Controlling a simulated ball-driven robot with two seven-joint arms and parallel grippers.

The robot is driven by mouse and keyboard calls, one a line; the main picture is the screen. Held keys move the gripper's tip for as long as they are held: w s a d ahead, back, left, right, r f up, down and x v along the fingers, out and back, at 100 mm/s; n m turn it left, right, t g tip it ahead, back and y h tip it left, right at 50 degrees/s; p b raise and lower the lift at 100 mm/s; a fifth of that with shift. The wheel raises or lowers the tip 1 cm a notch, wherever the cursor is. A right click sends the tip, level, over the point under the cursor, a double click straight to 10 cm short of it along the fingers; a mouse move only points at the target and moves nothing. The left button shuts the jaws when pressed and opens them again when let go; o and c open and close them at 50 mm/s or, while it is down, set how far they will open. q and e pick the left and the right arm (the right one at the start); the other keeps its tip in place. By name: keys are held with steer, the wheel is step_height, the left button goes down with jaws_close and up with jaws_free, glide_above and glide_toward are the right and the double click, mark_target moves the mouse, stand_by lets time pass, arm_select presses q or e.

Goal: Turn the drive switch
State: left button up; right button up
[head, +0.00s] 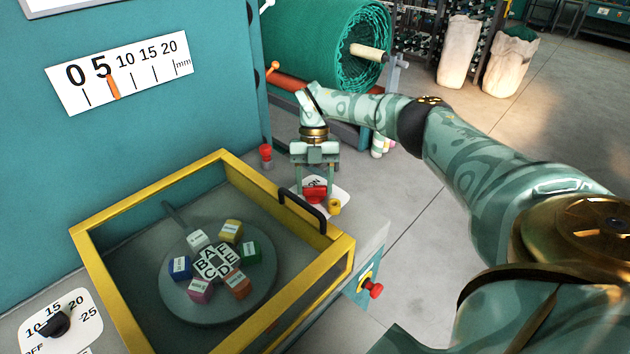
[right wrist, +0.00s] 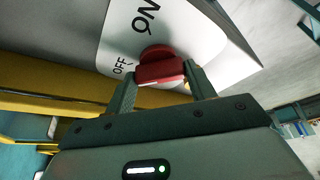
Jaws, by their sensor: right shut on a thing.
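The drive switch is a red knob (head: 315,194) on a white plate marked ON and OFF (right wrist: 195,30), on the ledge to the right of the yellow-framed cover. My right gripper (head: 316,183) reaches down over it, with its fingers on either side of the knob, shut on it. In the right wrist view the red knob (right wrist: 160,70) sits between the two fingertips. One end of its bar lies close to the OFF mark; the ON mark is apart from it, higher up. My left gripper is not in view.
The yellow-framed cover (head: 88,262) with a black handle (head: 303,204) stands close left of my right gripper, over a turntable of coloured blocks. A yellow knob (head: 334,206), a red-topped post (head: 266,153) and a red button (head: 375,290) are nearby. A green netting roll (head: 320,45) is behind.

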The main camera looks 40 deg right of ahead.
stand_by(0.5)
steer(key=o, duration=1)
steer(key=b+v, duration=0.1)
steer(key=v, duration=1.1)
steer(key=shift+a, duration=0.1)
